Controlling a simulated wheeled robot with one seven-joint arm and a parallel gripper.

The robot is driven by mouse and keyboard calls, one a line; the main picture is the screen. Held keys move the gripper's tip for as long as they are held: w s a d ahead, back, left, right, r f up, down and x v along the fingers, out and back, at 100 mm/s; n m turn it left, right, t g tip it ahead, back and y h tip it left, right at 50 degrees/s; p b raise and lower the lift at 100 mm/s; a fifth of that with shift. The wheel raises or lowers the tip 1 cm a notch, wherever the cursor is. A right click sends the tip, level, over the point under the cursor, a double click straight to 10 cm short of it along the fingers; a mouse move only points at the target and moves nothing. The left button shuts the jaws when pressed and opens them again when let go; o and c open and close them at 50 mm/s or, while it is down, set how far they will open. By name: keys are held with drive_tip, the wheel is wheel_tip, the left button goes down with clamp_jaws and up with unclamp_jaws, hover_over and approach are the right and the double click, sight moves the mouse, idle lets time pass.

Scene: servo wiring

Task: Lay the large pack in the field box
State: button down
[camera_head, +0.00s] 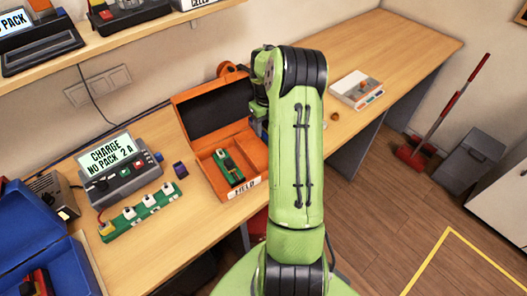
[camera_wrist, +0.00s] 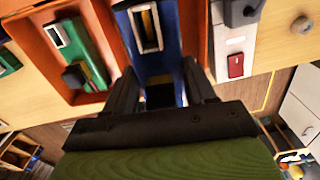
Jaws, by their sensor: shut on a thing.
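The orange field box (camera_head: 190,152) stands open on the bench, with its dark-lined lid up at the back and a label on its front. A green pack (camera_head: 228,166) lies in its left compartment; it also shows in the wrist view (camera_wrist: 82,52). My gripper (camera_wrist: 160,74) is shut on a large blue pack (camera_wrist: 165,60). The pack is between orange walls at the box's right compartment; I cannot tell whether it touches the floor.
A charger (camera_head: 122,185) reading "CHARGE NO PACK 2 A" and a green strip (camera_head: 140,214) stand left of the box. A small dark block (camera_head: 180,170) lies between. A blue case (camera_head: 48,240) is at lower left. A white device (camera_head: 357,90) is right of my arm.

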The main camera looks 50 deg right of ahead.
drive_tip(key=f, duration=0.9)
drive_tip(key=shift+a+f, duration=0.1)
drive_tip(key=shift+a, duration=0.1)
drive_tip(key=shift+c, duration=1.9)
unclamp_jaws()
drive_tip(key=r, duration=1.2)
drive_tip(key=shift+a+r, duration=0.2)
drive_tip(key=shift+r, duration=0.1)
drive_tip(key=s+a+r+n+t+h, duration=0.2)
drive_tip(key=a+r+n, duration=1.2)
drive_tip(key=a+n, duration=0.1)
drive_tip(key=s+a+r+n+t+y, duration=0.1)
drive_tip(key=s+a+n, duration=0.6)
drive_tip(key=n, duration=0.4)
drive_tip(key=s+a+r+n+t+y, duration=0.1)
drive_tip(key=s+a+n+t, duration=0.1)
drive_tip(key=s+a+n, duration=0.6)
drive_tip(key=s+n, duration=0.1)
drive_tip(key=n, duration=0.3)
drive_tip(key=shift+s+a+r+n+t, duration=0.3)
drive_tip(key=shift+r, duration=0.1)
